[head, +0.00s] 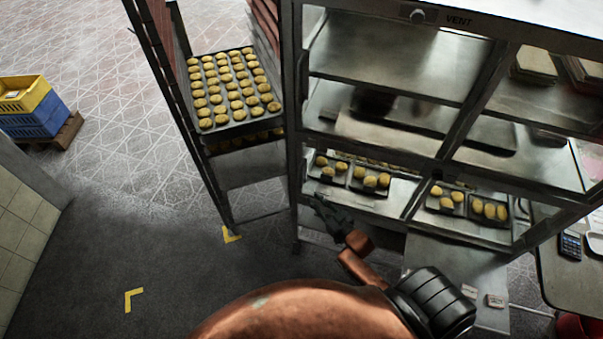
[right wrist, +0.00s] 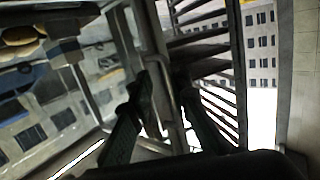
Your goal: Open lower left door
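The metal oven cabinet (head: 440,18), marked VENT, stands at the right of the head view. Its lower left compartment (head: 400,188) shows trays of yellow buns; I cannot tell clearly whether a door covers it. My right gripper (head: 327,207) is just below that compartment's front left corner, beside the upright post. In the right wrist view the two dark fingers of my right gripper (right wrist: 166,88) stand apart, with metal framing behind the gap. Nothing is clearly held, and I cannot tell whether they touch a handle. My left gripper is out of view.
A tall rack (head: 168,70) with a tray of buns (head: 230,125) stands close left of the oven. Yellow and blue crates (head: 33,122) sit on a pallet at the far left. A table (head: 568,285) stands at lower right. The dark floor (head: 120,240) at left is clear.

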